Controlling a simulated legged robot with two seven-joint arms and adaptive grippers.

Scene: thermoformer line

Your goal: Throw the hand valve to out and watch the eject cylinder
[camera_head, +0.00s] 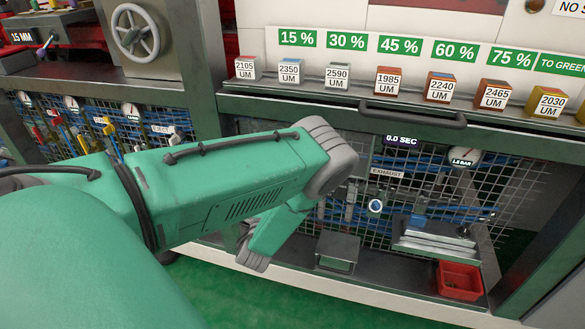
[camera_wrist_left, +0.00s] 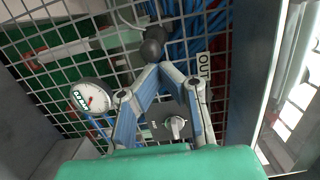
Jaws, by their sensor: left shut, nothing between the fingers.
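In the left wrist view, my left gripper (camera_wrist_left: 154,72) is shut, its two fingers drawn together at the tips in front of the wire mesh. A dark round knob (camera_wrist_left: 153,48) shows just beyond the fingertips; it looks like the hand valve's lever end, but I cannot tell whether the fingers touch it. A white OUT label (camera_wrist_left: 203,68) is to the right of the fingers. A pale cylinder-like body (camera_wrist_left: 92,46) lies at upper left; I cannot tell if it is the eject cylinder. In the head view my arm hides the left gripper. My right gripper is not in view.
A round gauge (camera_wrist_left: 91,97) and a grey plate with a small knob (camera_wrist_left: 175,126) are close to the fingers. In the head view, labelled blocks line the shelf above a dark handle (camera_head: 412,114). A red bin (camera_head: 459,281) and a grey box (camera_head: 337,251) stand low.

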